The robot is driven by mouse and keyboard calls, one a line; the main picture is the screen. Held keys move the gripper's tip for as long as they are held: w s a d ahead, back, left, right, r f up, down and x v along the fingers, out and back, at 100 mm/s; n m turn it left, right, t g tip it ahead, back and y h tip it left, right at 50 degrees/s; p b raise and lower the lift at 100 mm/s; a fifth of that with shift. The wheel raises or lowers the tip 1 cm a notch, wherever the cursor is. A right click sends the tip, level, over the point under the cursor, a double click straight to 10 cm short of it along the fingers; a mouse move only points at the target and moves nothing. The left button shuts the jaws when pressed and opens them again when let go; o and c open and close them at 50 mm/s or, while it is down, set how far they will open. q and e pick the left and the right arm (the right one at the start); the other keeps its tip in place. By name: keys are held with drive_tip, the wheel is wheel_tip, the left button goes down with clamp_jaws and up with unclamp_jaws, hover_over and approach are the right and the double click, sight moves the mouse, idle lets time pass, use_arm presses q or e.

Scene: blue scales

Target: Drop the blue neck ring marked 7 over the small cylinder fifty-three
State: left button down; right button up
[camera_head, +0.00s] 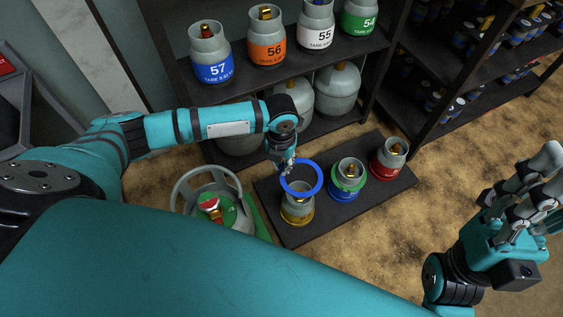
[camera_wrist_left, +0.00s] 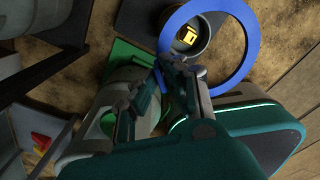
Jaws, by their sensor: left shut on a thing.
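My left gripper (camera_head: 287,165) is shut on the rim of the blue neck ring (camera_head: 320,178). The ring also shows in the left wrist view (camera_wrist_left: 248,48), with the left gripper (camera_wrist_left: 170,72) at its edge; no 7 can be read on it. The ring is held above a small grey cylinder with a yellow band (camera_head: 297,213), and the cylinder's gold valve (camera_wrist_left: 188,36) shows through the opening in the wrist view. Its number cannot be read, so I cannot confirm fifty-three. My right gripper (camera_head: 540,185) is empty at the right, its fingers apart.
The dark platform (camera_head: 272,190) also holds a blue-banded cylinder (camera_head: 345,190) with a green ring around it and a red cylinder (camera_head: 388,162). A larger cylinder (camera_head: 240,217) with a handle ring stands at left. Shelves (camera_head: 350,50) with numbered cylinders stand behind.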

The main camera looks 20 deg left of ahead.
use_arm(q)
drive_tip(key=shift+r+p, duration=0.1)
drive_tip(key=shift+p, duration=0.2)
wheel_tip(320, 180, down, 3)
drive_tip(key=shift+b, duration=0.55)
drive_tip(key=shift+f+b, duration=0.3)
drive_tip(key=shift+f, duration=0.5)
drive_tip(key=shift+p, duration=0.4)
